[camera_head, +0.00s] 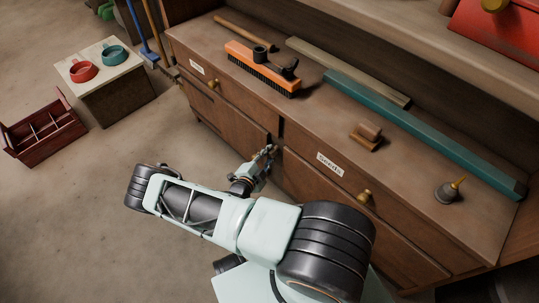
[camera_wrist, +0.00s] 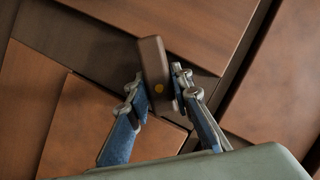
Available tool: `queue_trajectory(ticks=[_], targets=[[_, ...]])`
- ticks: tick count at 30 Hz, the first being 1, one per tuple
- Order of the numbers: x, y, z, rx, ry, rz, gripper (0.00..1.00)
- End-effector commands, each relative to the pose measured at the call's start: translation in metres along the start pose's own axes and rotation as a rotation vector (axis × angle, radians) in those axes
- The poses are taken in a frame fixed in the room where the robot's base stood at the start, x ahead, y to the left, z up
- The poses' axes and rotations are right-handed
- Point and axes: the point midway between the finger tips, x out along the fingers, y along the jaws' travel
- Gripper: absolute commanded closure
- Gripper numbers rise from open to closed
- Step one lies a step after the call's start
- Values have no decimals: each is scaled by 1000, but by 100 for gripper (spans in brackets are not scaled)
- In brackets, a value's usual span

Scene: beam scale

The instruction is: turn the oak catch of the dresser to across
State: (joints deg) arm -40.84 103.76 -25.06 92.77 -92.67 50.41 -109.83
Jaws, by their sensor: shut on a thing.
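In the head view my gripper (camera_head: 264,158) is at the dresser front, between the two door sections. There the gripper hides the catch.
On the dresser top lie an orange brush (camera_head: 262,70), a teal bar (camera_head: 420,130), a wooden block (camera_head: 367,136) and an oil can (camera_head: 448,190). Brass knobs (camera_head: 365,196) stick out from the drawers. A red tray (camera_head: 45,130) and a small table (camera_head: 105,90) stand left. The floor between is clear.

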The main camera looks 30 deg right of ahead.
Motion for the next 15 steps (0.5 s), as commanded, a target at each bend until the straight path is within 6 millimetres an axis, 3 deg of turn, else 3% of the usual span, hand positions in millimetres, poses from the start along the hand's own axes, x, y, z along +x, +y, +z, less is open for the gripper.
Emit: queue_trajectory(ticks=[15], targets=[[0, 2, 2, 429, -1, -180, 100]])
